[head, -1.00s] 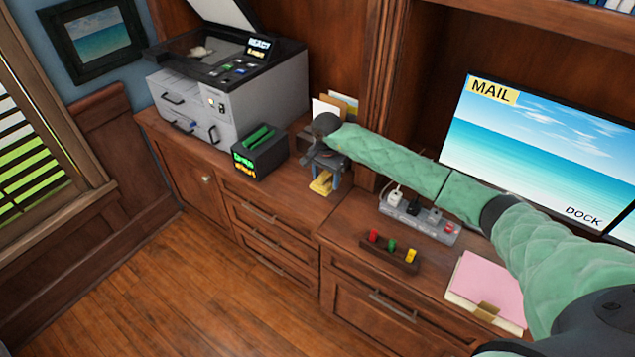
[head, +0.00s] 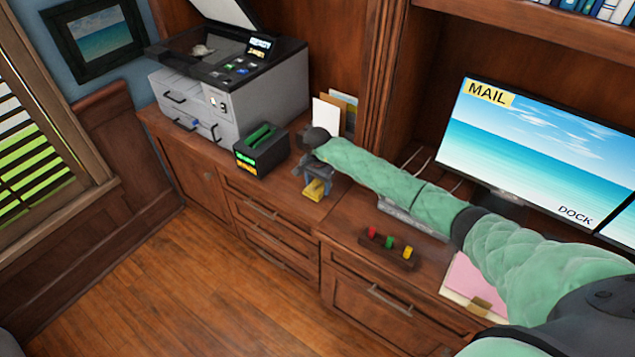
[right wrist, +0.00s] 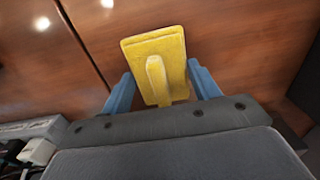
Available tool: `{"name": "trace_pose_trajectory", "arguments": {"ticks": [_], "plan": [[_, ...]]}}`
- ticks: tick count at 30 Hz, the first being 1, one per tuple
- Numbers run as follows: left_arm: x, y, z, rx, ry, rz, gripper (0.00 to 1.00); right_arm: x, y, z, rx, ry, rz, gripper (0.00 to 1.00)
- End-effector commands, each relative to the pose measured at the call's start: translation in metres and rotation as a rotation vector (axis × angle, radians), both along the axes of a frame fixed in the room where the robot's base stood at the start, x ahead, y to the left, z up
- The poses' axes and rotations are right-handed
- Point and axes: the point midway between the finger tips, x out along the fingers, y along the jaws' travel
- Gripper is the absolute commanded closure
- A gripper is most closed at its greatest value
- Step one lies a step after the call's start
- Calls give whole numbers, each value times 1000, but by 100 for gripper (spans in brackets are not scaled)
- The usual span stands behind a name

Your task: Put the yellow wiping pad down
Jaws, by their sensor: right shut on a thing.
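The yellow wiping pad (head: 314,190) is at my right gripper (head: 317,181), low over the wooden counter (head: 283,186), to the right of the black box with the green slot. I cannot tell if the pad touches the counter. In the right wrist view the pad (right wrist: 157,58) is a flat yellow block with a raised handle. The blue fingers of my right gripper (right wrist: 162,88) stand on either side of it, shut on the pad; where they meet its handle is partly hidden. My left gripper is not in view.
The black box (head: 261,152) and a grey printer (head: 230,95) with its lid up stand to the left. Envelopes (head: 333,115) stand behind my gripper. A peg rack (head: 388,248), a power strip (head: 410,220) and pink papers (head: 478,280) lie to the right.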

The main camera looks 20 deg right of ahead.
Motion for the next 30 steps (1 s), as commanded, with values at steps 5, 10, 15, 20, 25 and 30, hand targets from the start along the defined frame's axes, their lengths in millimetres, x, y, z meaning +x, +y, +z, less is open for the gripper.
{"name": "trace_pose_trajectory", "arguments": {"ticks": [5,10,15,20,25,30], "plan": [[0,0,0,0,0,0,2,0,0,0,0,0,0,65],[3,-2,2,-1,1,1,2,0,0,-2,0,0,0,65],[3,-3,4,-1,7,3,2,0,0,-3,1,-1,0,35],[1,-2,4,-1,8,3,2,0,0,-3,0,0,0,17],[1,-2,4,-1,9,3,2,0,0,-3,0,0,0,17],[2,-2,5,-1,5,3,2,0,0,-1,0,0,0,17]]}}
